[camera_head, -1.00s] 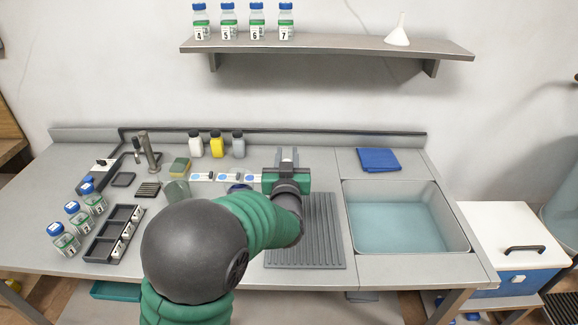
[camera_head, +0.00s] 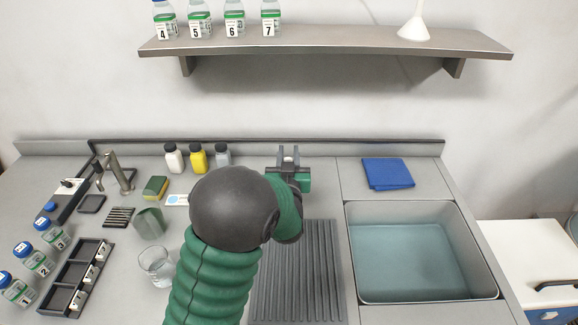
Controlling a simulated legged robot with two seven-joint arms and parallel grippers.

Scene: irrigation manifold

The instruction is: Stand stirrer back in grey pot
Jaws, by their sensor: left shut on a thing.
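My left gripper (camera_head: 288,158) is beyond the back of the grooved drainer, over the rear of the counter, its grey fingers pointing away from me. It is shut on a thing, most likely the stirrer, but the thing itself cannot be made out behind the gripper. My dark arm joint and green sleeve cover the counter in front of it. I cannot make out the grey pot; it may be hidden behind my arm. My right gripper is not in view.
A clear beaker (camera_head: 155,268) and a greenish glass (camera_head: 150,222) stand left of my arm. Three small bottles (camera_head: 198,158) stand at the back. The grooved drainer (camera_head: 310,285), water-filled basin (camera_head: 420,250) and blue cloth (camera_head: 387,173) lie right. A shelf (camera_head: 320,42) hangs above.

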